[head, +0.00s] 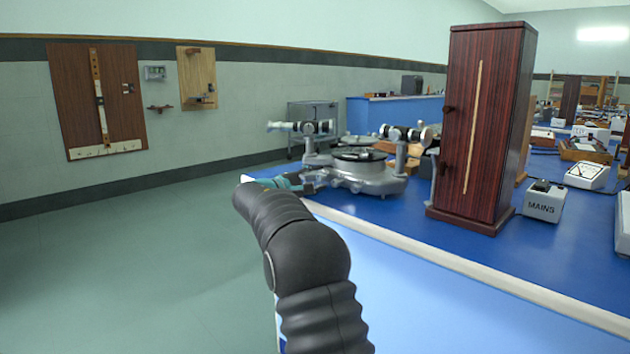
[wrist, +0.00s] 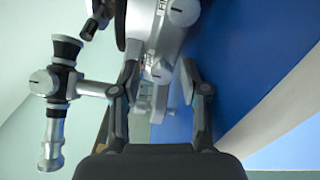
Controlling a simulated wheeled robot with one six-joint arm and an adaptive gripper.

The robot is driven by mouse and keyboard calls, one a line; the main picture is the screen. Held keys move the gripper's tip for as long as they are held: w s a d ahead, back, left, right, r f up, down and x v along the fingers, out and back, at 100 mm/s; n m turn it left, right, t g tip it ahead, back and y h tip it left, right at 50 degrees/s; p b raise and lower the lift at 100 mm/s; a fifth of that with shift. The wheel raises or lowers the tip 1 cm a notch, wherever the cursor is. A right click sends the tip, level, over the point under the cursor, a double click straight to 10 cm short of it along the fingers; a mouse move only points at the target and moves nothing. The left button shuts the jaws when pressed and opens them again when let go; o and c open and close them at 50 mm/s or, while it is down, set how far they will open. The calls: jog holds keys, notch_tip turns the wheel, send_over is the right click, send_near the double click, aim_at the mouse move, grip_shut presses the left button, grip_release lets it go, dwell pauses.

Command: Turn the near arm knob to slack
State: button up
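The spectrometer (head: 365,175) stands on the blue bench top, with a round table, a telescope tube and a collimator tube. In the wrist view its grey arm (wrist: 170,40) runs down between my fingers. A small pale round knob (wrist: 157,72) on that arm lies between the fingertips; I cannot tell for certain that it is the near arm knob. My gripper (wrist: 160,68) is open, one finger on each side, with gaps showing; contact cannot be made out. In the head view my own arm largely hides my gripper beside the spectrometer's base.
A tall dark-red wooden cabinet (head: 482,130) stands right of the spectrometer. A MAINS box (head: 544,201) is beyond it. The pale bench edge (head: 450,262) runs along the near side. The green floor at left is clear.

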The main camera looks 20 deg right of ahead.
jog(key=shift+a+f, duration=0.1)
jog(key=shift+f, duration=0.05)
jog(key=v, duration=0.8)
jog(key=shift+s, duration=0.1)
dwell(0.4)
